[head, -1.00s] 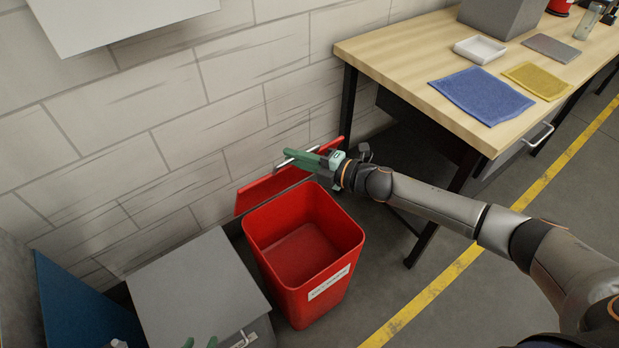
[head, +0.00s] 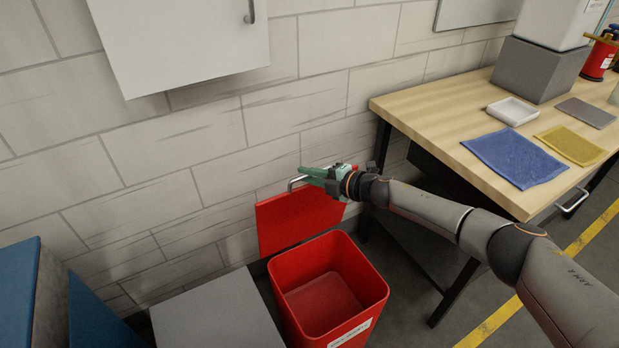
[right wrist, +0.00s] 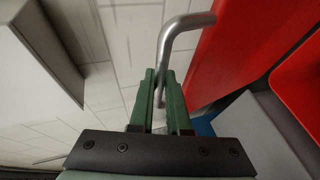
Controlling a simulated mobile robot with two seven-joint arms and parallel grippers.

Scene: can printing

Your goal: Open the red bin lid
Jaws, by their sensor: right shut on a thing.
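The red bin (head: 375,292) stands on the floor by the wall, and its inside shows empty. Its red lid (head: 290,222) is raised at the back of the bin, standing up near the wall. A metal handle (head: 293,183) sits at the lid's top edge; it also shows in the right wrist view (right wrist: 172,35). My right gripper (head: 312,173) is at the handle, its green fingers (right wrist: 160,98) shut on the bar. In the right wrist view the lid (right wrist: 225,55) is right of the fingers. My left gripper is not in view.
A wooden table (head: 430,107) stands right of the bin, with a blue cloth (head: 515,157), a yellow cloth (head: 570,145) and a white tray (head: 512,111). A grey-topped box (head: 215,315) is left of the bin. A white wall cabinet (head: 180,40) hangs above.

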